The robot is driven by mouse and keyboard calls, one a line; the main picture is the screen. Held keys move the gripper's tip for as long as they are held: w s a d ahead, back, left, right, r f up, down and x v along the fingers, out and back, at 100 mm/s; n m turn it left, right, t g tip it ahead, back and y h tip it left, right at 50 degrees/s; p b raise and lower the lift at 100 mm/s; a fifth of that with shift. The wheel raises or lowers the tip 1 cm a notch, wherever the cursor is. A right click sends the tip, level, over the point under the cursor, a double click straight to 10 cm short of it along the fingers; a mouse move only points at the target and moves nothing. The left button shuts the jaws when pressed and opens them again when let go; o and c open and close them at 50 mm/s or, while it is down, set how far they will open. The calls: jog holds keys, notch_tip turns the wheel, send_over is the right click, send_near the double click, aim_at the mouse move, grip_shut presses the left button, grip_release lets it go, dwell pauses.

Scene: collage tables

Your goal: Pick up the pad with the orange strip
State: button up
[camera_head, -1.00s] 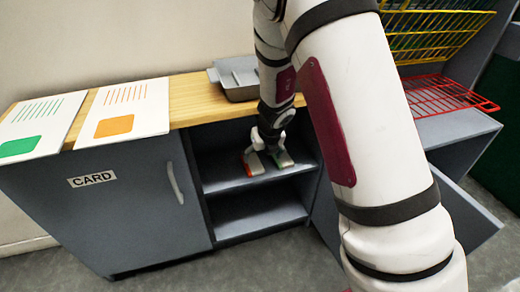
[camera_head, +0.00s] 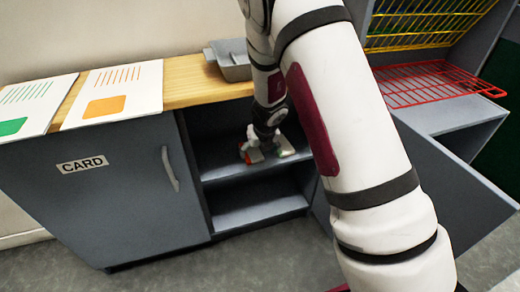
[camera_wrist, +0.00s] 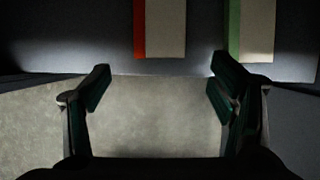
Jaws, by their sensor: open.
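The pad with the orange strip (camera_wrist: 165,28) lies on the cabinet's upper shelf; its strip looks red-orange and runs along its left edge in the wrist view. Only its near part shows there, cut off by the top edge. A similar pad with a green strip (camera_wrist: 257,28) lies to its right. In the head view both are small, the orange-strip pad (camera_head: 249,156) partly hidden by my gripper. My gripper (camera_wrist: 160,75) is open and empty, its fingers wide apart, short of the orange-strip pad in the wrist view.
The shelf (camera_head: 225,172) sits inside a grey cabinet with a closed door labelled CARD (camera_head: 82,164) to the left. A grey tray (camera_head: 231,60) and two sheets stand on the wooden top. A red wire rack (camera_head: 436,83) is at the right.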

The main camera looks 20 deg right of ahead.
aim_at(256, 159)
jog(key=b+x, duration=0.2)
jog(key=x, duration=0.3)
jog(key=shift+w+f, duration=0.15)
jog(key=shift+f, duration=0.25)
jog(key=c, duration=1.3)
